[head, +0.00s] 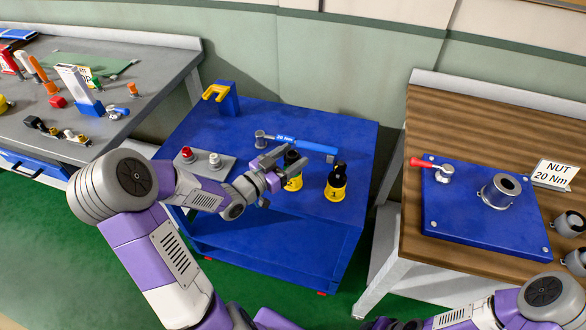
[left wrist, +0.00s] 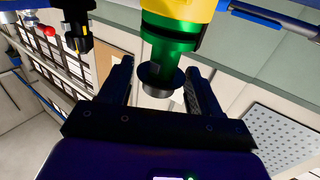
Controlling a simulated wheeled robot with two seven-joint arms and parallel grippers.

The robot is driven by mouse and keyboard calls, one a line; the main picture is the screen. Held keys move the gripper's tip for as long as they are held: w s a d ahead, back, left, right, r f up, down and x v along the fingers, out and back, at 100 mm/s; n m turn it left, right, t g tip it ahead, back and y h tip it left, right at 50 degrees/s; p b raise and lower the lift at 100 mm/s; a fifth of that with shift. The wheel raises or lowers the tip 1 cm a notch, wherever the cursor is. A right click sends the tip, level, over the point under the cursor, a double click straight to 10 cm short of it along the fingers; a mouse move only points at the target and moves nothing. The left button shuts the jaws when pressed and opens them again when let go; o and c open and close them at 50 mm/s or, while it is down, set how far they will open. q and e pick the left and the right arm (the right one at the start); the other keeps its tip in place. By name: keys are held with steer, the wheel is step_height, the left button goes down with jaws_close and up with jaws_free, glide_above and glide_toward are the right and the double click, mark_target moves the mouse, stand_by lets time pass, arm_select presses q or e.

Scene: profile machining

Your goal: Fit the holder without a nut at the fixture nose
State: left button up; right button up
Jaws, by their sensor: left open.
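Two dark holders stand in yellow cups on the blue cart. One holder (head: 292,158) is partly hidden behind my left gripper (head: 274,172); the other holder (head: 338,174) stands to its right in a cup marked 1. In the left wrist view a green holder body (left wrist: 170,38) with a dark flange and metal tip points down between the open jaws of my left gripper (left wrist: 160,85). The grey fixture nose (head: 500,190) stands on a blue plate (head: 465,225). My right arm shows at the bottom right; its gripper is not clear.
A blue-handled 20 Nm wrench (head: 300,142) lies behind the holders. A grey plate with red and white knobs (head: 205,165) is on the cart's left. A red-handled tool (head: 432,166) and a NUT 20 Nm sign (head: 554,174) flank the nose. A gap separates cart and wooden bench.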

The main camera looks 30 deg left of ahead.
arm_select(q)
steer(key=shift+x, duration=1.35)
steer(key=c, duration=1.1)
steer(key=shift+c, duration=0.2)
steer(key=shift+r, duration=0.1)
